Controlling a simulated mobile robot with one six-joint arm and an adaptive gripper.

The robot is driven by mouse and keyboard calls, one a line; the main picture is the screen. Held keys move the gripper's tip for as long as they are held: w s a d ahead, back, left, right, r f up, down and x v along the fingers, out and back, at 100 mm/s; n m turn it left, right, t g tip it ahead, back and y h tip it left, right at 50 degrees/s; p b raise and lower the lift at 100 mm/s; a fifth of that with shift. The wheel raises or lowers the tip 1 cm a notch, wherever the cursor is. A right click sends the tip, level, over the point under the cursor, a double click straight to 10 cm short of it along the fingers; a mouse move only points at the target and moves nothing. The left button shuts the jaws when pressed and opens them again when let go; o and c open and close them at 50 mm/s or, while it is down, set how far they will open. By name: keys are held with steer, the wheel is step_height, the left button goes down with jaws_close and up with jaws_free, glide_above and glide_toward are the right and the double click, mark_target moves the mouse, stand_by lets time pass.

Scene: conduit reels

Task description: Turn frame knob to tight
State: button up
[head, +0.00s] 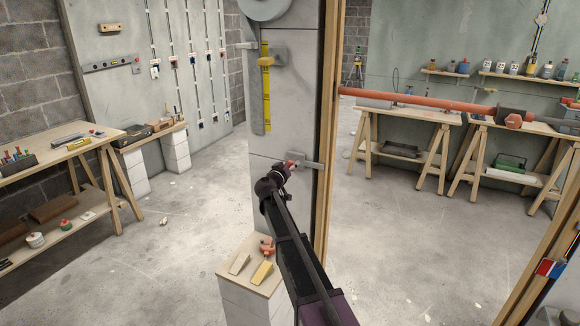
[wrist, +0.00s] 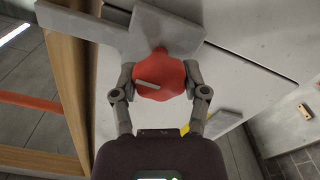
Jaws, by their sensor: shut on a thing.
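The red frame knob (wrist: 165,67) sits on a grey metal clamp (wrist: 120,28) beside the wooden door frame (wrist: 65,90). A short grey pointer bar lies across its face, tilted slightly down to the right. My gripper (wrist: 160,82) is shut on the knob, one finger on each side. In the head view my gripper (head: 284,170) reaches up to the knob (head: 293,163) at the clamp arm (head: 312,164), next to the door frame (head: 328,130). My gripper hides part of the knob there. No tight or loose marking is readable.
A block stand (head: 250,262) with wedges and an orange clamp is below my arm. A yellow level (head: 266,88) hangs on the pillar (head: 290,90). Floor through the doorway is mostly clear.

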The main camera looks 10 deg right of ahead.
steer(key=shift+w+m, duration=0.1)
steer(key=shift+m, duration=0.6)
steer(key=o, duration=1.1)
steer(key=shift+o, duration=0.2)
steer(key=v, duration=1.2)
